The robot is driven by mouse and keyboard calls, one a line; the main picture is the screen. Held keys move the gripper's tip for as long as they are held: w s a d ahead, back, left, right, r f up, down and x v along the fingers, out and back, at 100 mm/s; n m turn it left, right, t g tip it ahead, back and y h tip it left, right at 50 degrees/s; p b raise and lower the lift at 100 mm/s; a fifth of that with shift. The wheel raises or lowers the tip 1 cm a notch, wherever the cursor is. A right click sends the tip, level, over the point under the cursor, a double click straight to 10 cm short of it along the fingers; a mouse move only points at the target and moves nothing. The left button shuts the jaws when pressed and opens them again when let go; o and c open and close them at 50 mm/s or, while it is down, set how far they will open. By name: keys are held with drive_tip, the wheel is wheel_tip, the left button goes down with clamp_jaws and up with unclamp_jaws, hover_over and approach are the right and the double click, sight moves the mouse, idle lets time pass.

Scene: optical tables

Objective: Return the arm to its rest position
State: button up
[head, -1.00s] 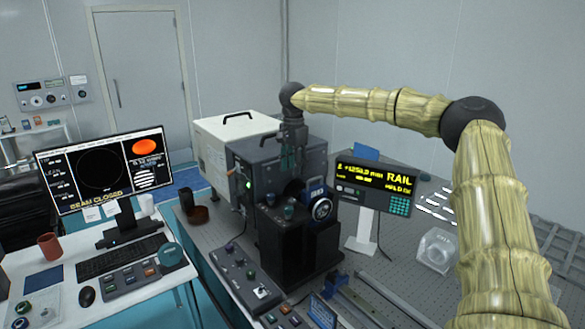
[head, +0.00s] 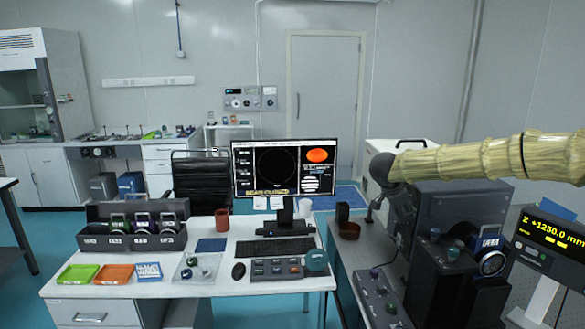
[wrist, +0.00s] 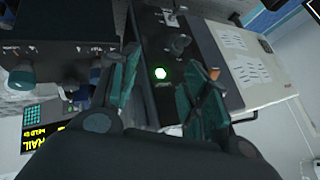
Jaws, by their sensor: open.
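My arm, in a yellowish ribbed sleeve, reaches in from the right in the head view, with a dark round joint near its end. My gripper (head: 372,211) hangs below that joint, beside the grey instrument housing (head: 462,205). In the wrist view my gripper (wrist: 167,95) has its two teal fingers spread apart, with nothing held between them.
The white desk with a monitor (head: 284,168) is left; blue floor lies beyond.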

drive_tip(key=s+a+f+n+t+b, duration=0.1)
drive_tip(key=s+a+f+n, duration=0.1)
drive_tip(key=a+f, duration=0.35)
drive_tip(key=s+a+f+n+b, duration=0.1)
drive_tip(key=s+a+f+n, duration=0.1)
drive_tip(key=f, duration=0.7)
drive_tip(key=s+a+f+n+t, duration=0.1)
drive_tip(key=s+a+f+n, duration=0.15)
drive_tip(key=f, duration=0.45)
drive_tip(key=s+a+f+n+y+b, duration=0.1)
drive_tip(key=s+a+f+n+y, duration=0.3)
drive_tip(key=s+f, duration=0.95)
drive_tip(key=s+a+f+n+g+y, duration=0.1)
drive_tip(key=s+f+n, duration=0.1)
drive_tip(key=s+f, duration=0.6)
drive_tip(key=s+f+n+g, duration=0.2)
drive_tip(key=s+f, duration=0.3)
drive_tip(key=s, duration=0.5)
drive_tip(key=s+d+f+n+g, duration=0.1)
drive_tip(key=s+g, duration=0.1)
drive_tip(key=s, duration=1)
drive_tip(key=s+d+f+n+g+y+b, duration=0.1)
drive_tip(key=s+d+f+g, duration=0.1)
drive_tip(key=s, duration=1)
drive_tip(key=shift+s+d+g, duration=0.15)
drive_tip(key=shift+s+g, duration=0.15)
drive_tip(key=shift+c, duration=0.5)
